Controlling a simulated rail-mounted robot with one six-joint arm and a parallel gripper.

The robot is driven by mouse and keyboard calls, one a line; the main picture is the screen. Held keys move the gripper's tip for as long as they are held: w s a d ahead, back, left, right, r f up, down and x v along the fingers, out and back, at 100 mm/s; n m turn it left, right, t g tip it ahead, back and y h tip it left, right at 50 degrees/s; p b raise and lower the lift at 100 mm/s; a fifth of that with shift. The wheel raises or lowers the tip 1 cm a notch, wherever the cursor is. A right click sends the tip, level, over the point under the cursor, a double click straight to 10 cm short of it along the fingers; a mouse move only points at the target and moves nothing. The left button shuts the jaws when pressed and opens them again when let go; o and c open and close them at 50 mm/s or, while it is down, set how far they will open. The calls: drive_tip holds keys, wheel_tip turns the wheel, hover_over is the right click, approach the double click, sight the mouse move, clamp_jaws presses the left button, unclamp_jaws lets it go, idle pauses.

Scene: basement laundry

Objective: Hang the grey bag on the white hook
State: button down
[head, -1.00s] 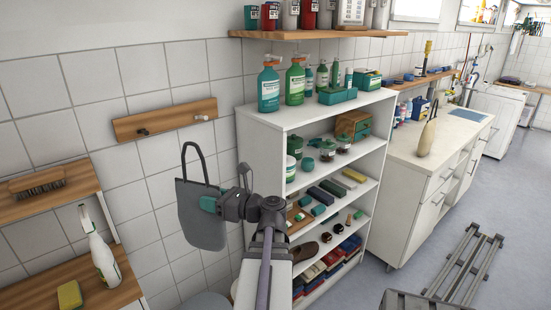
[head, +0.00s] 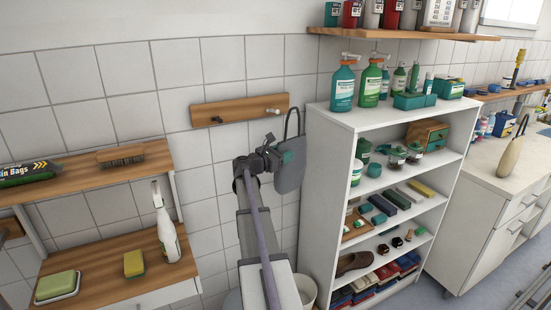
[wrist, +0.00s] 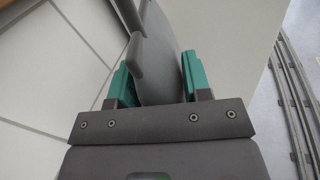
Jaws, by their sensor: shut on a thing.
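The grey bag (head: 289,172) hangs upright from my gripper, its dark handle loop (head: 298,121) standing up above it. My gripper (head: 284,158) is shut on the bag's body, below the handle. In the wrist view the teal fingers (wrist: 157,82) pinch the grey bag (wrist: 162,50) from both sides. The white hook (head: 272,111) is on the right half of a wooden wall board (head: 240,108). The handle's top appears just right of the hook, at about its height, and apart from it in the picture. Their difference in depth I cannot tell.
A dark hook (head: 216,119) is on the board's left half. A white shelf unit (head: 323,190) with bottles and boxes stands close right of the bag. A wooden shelf (head: 85,174) and a lower top with a spray bottle (head: 167,228) are at left. A pale bin (head: 306,290) stands below.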

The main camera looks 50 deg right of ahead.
drive_tip(key=a+g, duration=0.1)
drive_tip(key=w+m+g, duration=0.1)
drive_tip(key=a+m+g+y, duration=0.1)
drive_tip(key=shift+w+a+f+g, duration=0.1)
drive_tip(key=shift+w+a+g, duration=0.1)
drive_tip(key=shift+a+g, duration=0.1)
drive_tip(key=w+d+f+b, duration=0.1)
drive_tip(key=w+d, duration=0.3)
drive_tip(key=w, duration=0.4)
drive_tip(key=shift+w+f+m+g+y+b, duration=0.25)
drive_tip(key=shift+f+m+g+y+b, duration=0.05)
drive_tip(key=shift+m+b, duration=0.1)
idle(0.6)
